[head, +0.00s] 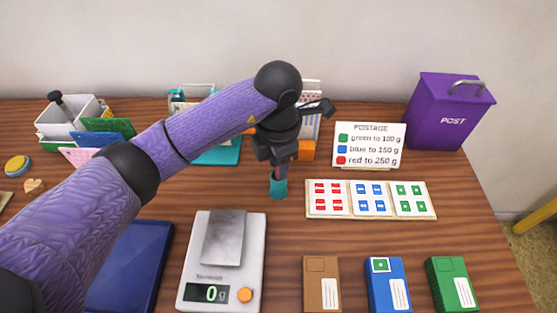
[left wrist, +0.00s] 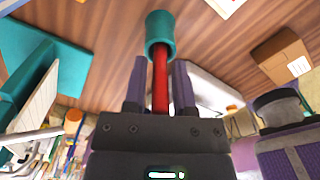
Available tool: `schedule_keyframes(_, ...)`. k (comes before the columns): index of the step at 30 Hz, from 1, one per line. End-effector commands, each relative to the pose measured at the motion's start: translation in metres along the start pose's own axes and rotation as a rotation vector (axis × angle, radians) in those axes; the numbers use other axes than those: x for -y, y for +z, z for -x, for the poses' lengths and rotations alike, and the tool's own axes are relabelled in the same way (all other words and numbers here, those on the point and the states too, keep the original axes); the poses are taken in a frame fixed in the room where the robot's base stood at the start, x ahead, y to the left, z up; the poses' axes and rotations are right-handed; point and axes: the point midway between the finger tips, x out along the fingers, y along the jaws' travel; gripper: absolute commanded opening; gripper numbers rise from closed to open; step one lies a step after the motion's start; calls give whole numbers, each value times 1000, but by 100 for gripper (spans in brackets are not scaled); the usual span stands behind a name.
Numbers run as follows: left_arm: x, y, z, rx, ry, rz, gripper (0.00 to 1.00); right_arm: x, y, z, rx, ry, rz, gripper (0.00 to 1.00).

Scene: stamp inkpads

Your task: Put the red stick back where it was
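The red stick (left wrist: 160,85) stands with its lower end in a small teal holder (head: 278,188) on the table, behind the scale. The teal holder also shows in the left wrist view (left wrist: 160,35). My left gripper (head: 277,165) points down just above the holder. Its two fingers are apart, one on each side of the stick, with a narrow gap to it in the left wrist view (left wrist: 160,75). The upper part of the stick is hidden by the gripper body. My right gripper is not in view.
A scale (head: 254,225) reading 0 g stands in front. A stamp board (head: 342,213) and postage sign (head: 370,145) are on the right, near the purple post box (head: 435,115). Brown (head: 320,285), blue (head: 385,295) and green (head: 448,290) parcels line the front.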

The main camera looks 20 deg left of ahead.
Motion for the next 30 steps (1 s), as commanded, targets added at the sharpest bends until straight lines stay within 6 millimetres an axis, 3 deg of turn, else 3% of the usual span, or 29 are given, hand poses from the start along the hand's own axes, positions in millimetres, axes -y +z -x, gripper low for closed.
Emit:
schedule_keyframes(3,0,0,0,0,0,0,54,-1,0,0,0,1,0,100)
schedule_keyframes(11,0,0,3,0,0,0,54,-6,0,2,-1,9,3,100)
schedule_keyframes(14,-1,0,21,4,5,0,54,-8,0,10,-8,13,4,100)
schedule_keyframes(22,-1,0,98,4,5,0,54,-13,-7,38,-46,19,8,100)
schedule_keyframes(25,0,0,115,3,3,1,54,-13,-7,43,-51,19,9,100)
schedule_keyframes(30,0,0,124,0,0,0,54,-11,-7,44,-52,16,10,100)
